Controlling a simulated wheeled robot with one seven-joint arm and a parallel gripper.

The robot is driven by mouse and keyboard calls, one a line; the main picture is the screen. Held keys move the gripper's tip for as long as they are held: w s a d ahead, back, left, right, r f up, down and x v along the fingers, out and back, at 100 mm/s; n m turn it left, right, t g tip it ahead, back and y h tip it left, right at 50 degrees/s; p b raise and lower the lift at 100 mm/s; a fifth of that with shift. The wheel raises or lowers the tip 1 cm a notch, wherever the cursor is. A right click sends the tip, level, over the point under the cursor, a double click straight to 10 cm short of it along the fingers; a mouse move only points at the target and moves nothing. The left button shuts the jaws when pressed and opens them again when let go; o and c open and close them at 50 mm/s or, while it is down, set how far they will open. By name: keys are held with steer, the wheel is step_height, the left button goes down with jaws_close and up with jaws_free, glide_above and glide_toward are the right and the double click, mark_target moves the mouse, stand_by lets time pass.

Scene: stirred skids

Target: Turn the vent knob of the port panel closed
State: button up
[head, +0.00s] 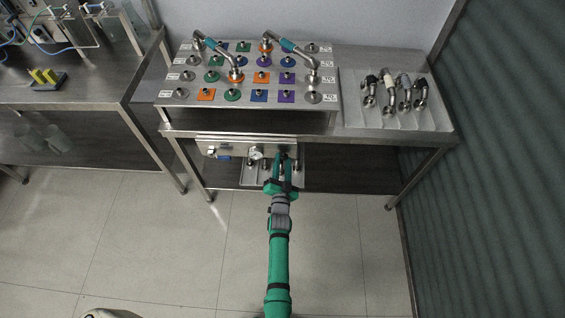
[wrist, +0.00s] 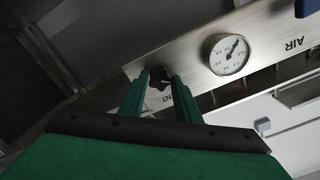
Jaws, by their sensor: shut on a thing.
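The vent knob (wrist: 159,80) is a dark lobed knob on the metal port panel (wrist: 262,50), seen in the wrist view beside a label partly hidden by my fingers. My gripper (wrist: 160,88) has its two green fingers on either side of the knob, shut on it. In the head view the port panel (head: 228,149) hangs under the front edge of the bench, and my gripper (head: 281,165) reaches its right part. My gripper and arm hide the knob there. How far the knob is turned cannot be told.
A round gauge (wrist: 229,54) and a blue handle (wrist: 306,8) near the AIR label sit on the panel. A metal tray (head: 256,175) lies below the panel. The bench above holds a board of coloured ports (head: 215,76) and a rack of fittings (head: 390,105). The floor in front is clear.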

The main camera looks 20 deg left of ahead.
steer(key=m, duration=0.3)
steer(key=shift+s+f+m, duration=0.1)
steer(key=shift+f+m, duration=0.05)
steer(key=shift+m, duration=0.25)
steer(key=m, duration=0.3)
steer(key=shift+m, duration=0.3)
steer(key=shift+a+m, duration=0.25)
steer(key=shift+m, duration=0.45)
steer(key=shift+d+m, duration=0.2)
steer(key=shift+m, duration=0.9)
steer(key=o, duration=1)
steer(key=shift+o, duration=0.2)
steer(key=shift+w, duration=0.2)
